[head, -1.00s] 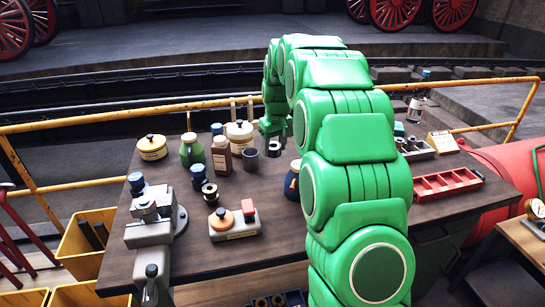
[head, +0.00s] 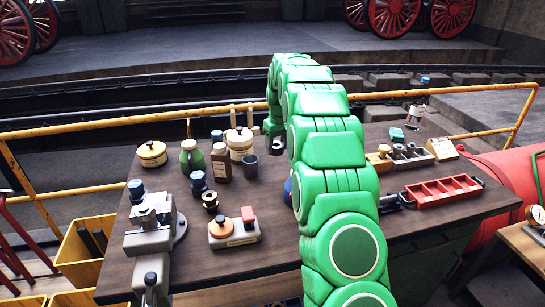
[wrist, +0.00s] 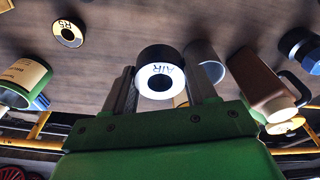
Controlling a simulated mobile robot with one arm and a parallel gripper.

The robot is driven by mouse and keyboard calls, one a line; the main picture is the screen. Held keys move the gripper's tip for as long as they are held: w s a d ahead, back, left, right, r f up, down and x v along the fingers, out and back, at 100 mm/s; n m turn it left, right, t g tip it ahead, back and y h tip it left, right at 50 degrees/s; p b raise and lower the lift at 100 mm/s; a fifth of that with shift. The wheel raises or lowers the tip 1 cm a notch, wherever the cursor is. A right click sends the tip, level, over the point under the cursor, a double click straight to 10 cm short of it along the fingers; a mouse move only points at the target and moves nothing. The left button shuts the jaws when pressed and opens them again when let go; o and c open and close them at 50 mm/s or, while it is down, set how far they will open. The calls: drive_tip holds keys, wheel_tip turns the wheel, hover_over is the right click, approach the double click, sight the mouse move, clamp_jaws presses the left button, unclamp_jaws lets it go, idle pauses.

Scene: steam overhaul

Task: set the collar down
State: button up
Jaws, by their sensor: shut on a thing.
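The collar is a dark ring with a white face lettered "AIR" (wrist: 160,78). My gripper (wrist: 161,88) is shut on it, with one finger on each side. In the head view the collar (head: 278,150) shows under my gripper (head: 273,135), over the back middle of the bench (head: 285,225), right of a dark grey cup (head: 249,166). I cannot tell whether the collar touches the bench top. A second ring (wrist: 68,33) with a dark centre shows apart from my gripper in the wrist view.
A brown bottle (head: 222,164), a green bottle (head: 192,158) and cream tins (head: 240,145) stand left of the gripper. A vise (head: 150,225) is at the left edge. A red divided tray (head: 443,190) lies at the right.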

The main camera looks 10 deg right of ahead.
drive_tip(key=shift+w+f, duration=0.9)
drive_tip(key=shift+w, duration=1.15)
hover_over(272, 162)
drive_tip(key=shift+s+f, duration=0.25)
drive_tip(key=shift+f, duration=1.2)
drive_tip(key=shift+s+f, duration=0.2)
drive_tip(key=shift+f, duration=1.25)
drive_tip(key=shift+w+f, duration=0.25)
drive_tip(key=shift+f, duration=0.1)
drive_tip(key=shift+f, duration=1.45)
drive_tip(key=o, duration=1.4)
drive_tip(key=shift+f, duration=0.15)
